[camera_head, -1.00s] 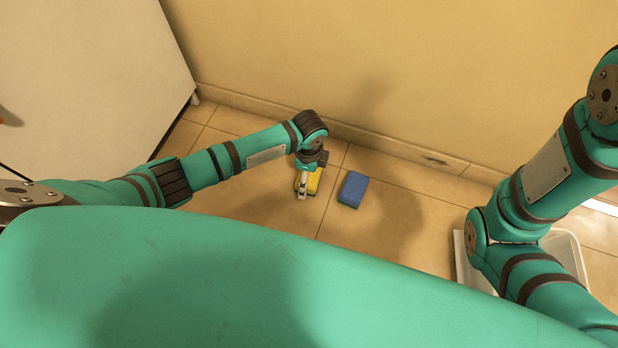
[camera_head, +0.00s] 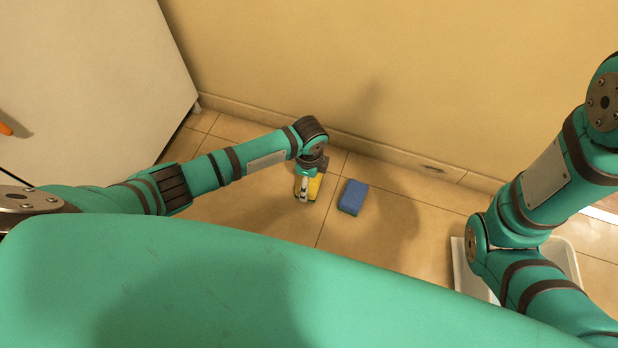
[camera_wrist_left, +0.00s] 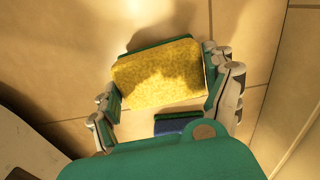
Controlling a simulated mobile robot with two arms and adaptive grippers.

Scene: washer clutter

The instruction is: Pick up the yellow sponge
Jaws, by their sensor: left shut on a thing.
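The yellow sponge (camera_wrist_left: 158,75) has a green layer along its edge. In the left wrist view it sits between the two fingers of my left gripper (camera_wrist_left: 162,90), which is shut on it. In the head view the yellow sponge (camera_head: 313,188) shows partly from under my left gripper (camera_head: 305,190), which hides much of it. I cannot tell whether the sponge touches the floor. My right arm is in the head view at the right, but its gripper is not visible.
A blue sponge (camera_head: 353,196) lies on the tiled floor just right of the yellow one. A white tray (camera_head: 462,268) is at the right, partly behind my right arm. A wall (camera_head: 440,80) rises behind, and a white appliance (camera_head: 90,70) stands at the left.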

